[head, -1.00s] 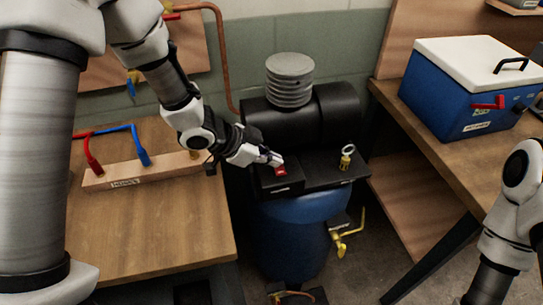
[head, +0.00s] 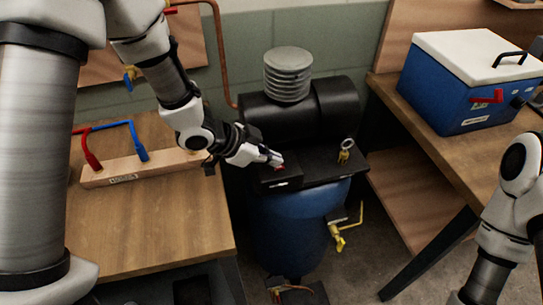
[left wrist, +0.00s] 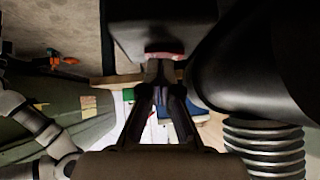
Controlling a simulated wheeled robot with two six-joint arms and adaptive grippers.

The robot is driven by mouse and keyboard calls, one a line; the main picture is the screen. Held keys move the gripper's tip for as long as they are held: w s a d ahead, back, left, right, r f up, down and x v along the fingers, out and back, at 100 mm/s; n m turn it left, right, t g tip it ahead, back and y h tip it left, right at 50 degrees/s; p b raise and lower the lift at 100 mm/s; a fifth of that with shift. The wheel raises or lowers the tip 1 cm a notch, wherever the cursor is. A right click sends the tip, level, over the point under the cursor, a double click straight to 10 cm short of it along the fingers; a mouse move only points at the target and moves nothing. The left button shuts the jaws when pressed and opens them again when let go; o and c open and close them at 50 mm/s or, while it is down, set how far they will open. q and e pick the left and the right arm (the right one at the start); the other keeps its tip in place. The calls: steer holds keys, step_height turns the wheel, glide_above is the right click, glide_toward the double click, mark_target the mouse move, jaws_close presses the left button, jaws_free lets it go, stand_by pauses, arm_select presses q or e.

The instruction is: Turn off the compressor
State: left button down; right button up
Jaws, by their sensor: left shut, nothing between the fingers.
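The compressor has a blue tank (head: 290,230), a black motor housing (head: 330,110) and a grey ribbed cylinder (head: 288,75) on top. A small red switch (head: 281,168) sits on the black box (head: 279,183) at its front left. My left gripper (head: 276,160) is shut and empty, with its tips at the switch and partly covering it. In the left wrist view the closed fingertips (left wrist: 160,70) meet or nearly meet the red switch (left wrist: 164,55); contact is not certain. My right arm shows at the right edge, but its gripper is out of view.
A ring-topped brass fitting (head: 346,150) stands right of the switch, and a yellow valve (head: 340,235) sticks out below. A blue cooler-like box (head: 455,95) stands on the right bench.

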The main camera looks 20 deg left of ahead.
arm_select(q)
step_height(320, 180, up, 5)
steer(key=p, duration=0.5)
steer(key=shift+d+p, duration=0.15)
steer(key=shift+p, duration=0.15)
steer(key=shift+s+a+r+b, duration=0.3)
steer(key=shift+s+a+b, duration=0.15)
steer(key=shift+s+b, duration=0.15)
steer(key=p+v, duration=0.1)
steer(key=v, duration=0.7)
steer(key=shift+a+f, duration=0.1)
steer(key=shift+w+a, duration=0.45)
steer(key=shift+a, duration=0.15)
